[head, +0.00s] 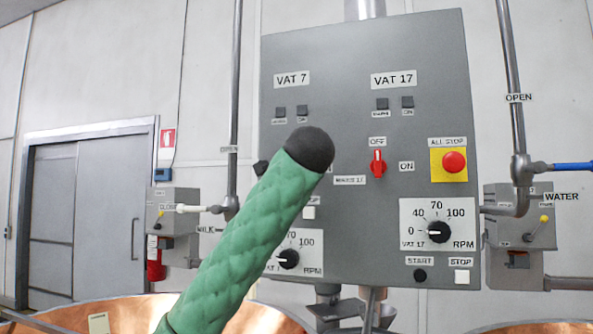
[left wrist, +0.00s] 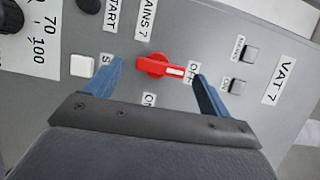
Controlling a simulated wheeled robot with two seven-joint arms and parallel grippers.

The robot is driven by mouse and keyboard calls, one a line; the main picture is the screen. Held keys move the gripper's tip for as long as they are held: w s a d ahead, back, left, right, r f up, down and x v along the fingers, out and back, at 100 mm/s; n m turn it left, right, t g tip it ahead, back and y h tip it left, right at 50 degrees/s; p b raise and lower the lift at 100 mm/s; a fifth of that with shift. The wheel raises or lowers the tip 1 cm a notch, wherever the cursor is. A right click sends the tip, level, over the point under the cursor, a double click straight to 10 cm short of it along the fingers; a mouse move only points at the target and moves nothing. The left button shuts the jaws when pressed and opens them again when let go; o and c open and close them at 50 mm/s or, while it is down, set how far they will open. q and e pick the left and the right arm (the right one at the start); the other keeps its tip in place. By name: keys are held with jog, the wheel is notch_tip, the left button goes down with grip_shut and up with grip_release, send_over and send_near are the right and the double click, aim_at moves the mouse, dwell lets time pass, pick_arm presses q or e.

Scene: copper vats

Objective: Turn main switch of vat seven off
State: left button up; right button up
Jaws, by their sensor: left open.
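The red main switch of vat seven (left wrist: 158,66) shows in the left wrist view, below the MAINS 7 label (left wrist: 143,19). Its white-marked end points toward the OFF label (left wrist: 193,70), and the ON label (left wrist: 149,101) is off to its side. My left gripper (left wrist: 159,69) is open, with one blue finger beyond each end of the switch; I cannot tell whether either touches it. In the head view my green left arm hides this switch and the gripper. My right gripper is not in view.
The grey panel (head: 345,100) also carries vat 17's red switch (head: 377,164), a red ALL STOP button (head: 454,162) and speed dials. A white button (left wrist: 82,65) is near the left finger. Copper vats (head: 270,319) stand below. Pipes run beside the panel.

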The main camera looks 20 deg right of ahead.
pick_arm(q)
jog(key=b+v, duration=0.1)
jog(key=v, duration=0.4)
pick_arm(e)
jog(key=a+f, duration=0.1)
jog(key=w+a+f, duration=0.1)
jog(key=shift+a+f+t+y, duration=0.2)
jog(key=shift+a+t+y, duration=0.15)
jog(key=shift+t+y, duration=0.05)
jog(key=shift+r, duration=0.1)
